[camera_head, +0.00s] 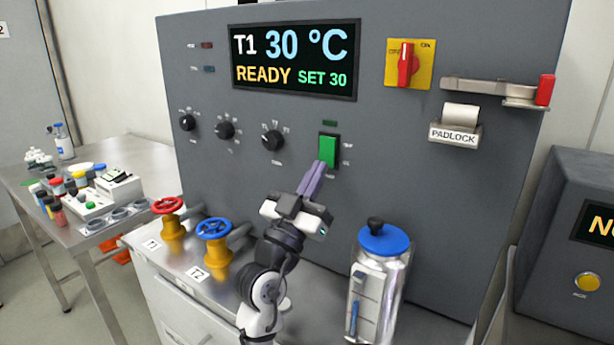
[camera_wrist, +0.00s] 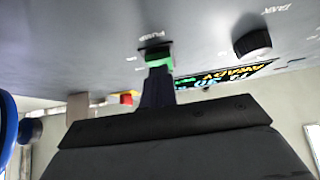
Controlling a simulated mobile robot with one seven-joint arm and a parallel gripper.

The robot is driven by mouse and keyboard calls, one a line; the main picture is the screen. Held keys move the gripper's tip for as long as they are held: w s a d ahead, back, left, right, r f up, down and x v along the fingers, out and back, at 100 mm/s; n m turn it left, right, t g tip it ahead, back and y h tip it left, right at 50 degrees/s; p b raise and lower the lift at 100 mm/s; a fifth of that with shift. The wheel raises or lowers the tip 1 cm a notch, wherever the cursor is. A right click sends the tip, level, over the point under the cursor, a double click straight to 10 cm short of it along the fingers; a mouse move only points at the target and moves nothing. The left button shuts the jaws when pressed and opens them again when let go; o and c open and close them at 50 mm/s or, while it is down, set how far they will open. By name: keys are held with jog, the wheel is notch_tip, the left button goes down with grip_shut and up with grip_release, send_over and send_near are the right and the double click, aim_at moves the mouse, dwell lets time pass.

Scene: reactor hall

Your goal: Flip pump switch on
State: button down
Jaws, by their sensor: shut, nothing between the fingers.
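The pump switch is a green rocker (camera_head: 329,150) in a dark frame on the grey control panel, right of the knobs. In the wrist view the green switch (camera_wrist: 158,60) shows just beyond my fingertips, with a label reading PUMP by it. My gripper (camera_head: 318,167) is shut and empty, its purple fingers pointing up at the lower part of the switch. The tips look touching or very close; I cannot tell which. A small dark green lamp sits above the switch. In the wrist view my gripper (camera_wrist: 157,76) partly covers the switch.
The display (camera_head: 295,60) reads T1 30 °C, READY, SET 30. Black knobs (camera_head: 273,140) lie left of the switch. A red-handled rotary switch (camera_head: 408,64) and a padlock holder (camera_head: 455,135) are at right. Red and blue valves (camera_head: 214,232) and a blue-lidded vessel (camera_head: 382,245) stand below.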

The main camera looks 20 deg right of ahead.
dwell(0.3)
jog(key=shift+w+d+f+b, duration=0.2)
jog(key=shift+d+b, duration=0.1)
jog(key=shift+b, duration=0.25)
